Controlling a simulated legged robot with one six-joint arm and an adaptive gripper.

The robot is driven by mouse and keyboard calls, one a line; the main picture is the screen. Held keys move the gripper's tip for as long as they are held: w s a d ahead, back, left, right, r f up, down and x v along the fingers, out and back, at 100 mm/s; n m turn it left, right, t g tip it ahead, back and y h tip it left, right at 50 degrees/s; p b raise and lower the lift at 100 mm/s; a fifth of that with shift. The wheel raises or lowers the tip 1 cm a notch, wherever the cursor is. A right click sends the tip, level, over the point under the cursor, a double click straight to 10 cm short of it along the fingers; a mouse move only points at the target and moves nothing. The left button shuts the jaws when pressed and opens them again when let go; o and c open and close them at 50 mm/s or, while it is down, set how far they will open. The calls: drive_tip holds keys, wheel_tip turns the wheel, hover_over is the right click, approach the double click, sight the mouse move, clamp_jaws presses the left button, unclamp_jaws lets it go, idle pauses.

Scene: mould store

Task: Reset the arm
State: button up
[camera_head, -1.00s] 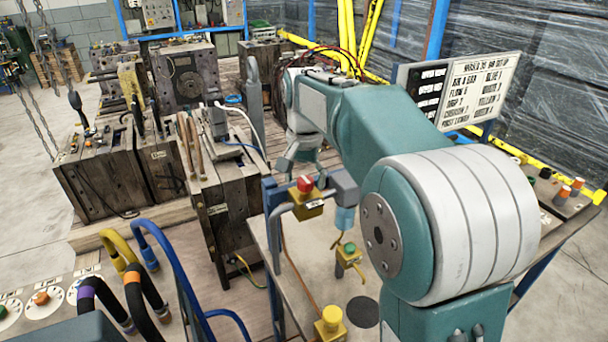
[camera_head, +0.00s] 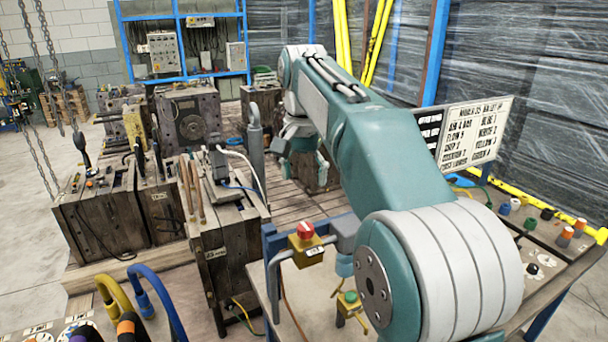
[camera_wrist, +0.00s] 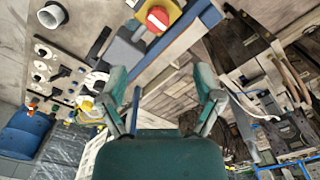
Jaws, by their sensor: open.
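My gripper (camera_wrist: 163,92) shows in the wrist view with its two teal fingers spread apart and nothing between them. In the head view my teal and white arm reaches forward over the bench, and the gripper (camera_head: 298,148) is small and partly hidden at its far end, near a dark mould block. In the wrist view a blue rail and pale wooden planks lie beyond the open fingers. A red button on a yellow box (camera_wrist: 158,19) is above the fingers in that view; it also shows in the head view (camera_head: 306,241).
Wooden-sided moulds (camera_head: 110,215) stand at the left on planks. A sign board (camera_head: 473,133) stands right of my arm, with a control panel (camera_head: 540,262) below it. Blue and yellow hoses (camera_head: 160,295) curve at front left. Chains (camera_head: 45,110) hang at far left. Blue shelving (camera_head: 181,77) stands behind.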

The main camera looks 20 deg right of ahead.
drive_tip(key=s+f+n+t, duration=0.2)
drive_tip(key=s+f, duration=0.5)
drive_tip(key=s, duration=0.5)
drive_tip(key=s+f+n+t, duration=0.3)
drive_tip(key=s+f+n, duration=0.2)
drive_tip(key=s, duration=0.8)
wheel_tip(320, 180, down, 2)
drive_tip(key=shift+s+f+t, duration=0.1)
drive_tip(key=shift+s+t, duration=0.1)
drive_tip(key=shift+t, duration=0.1)
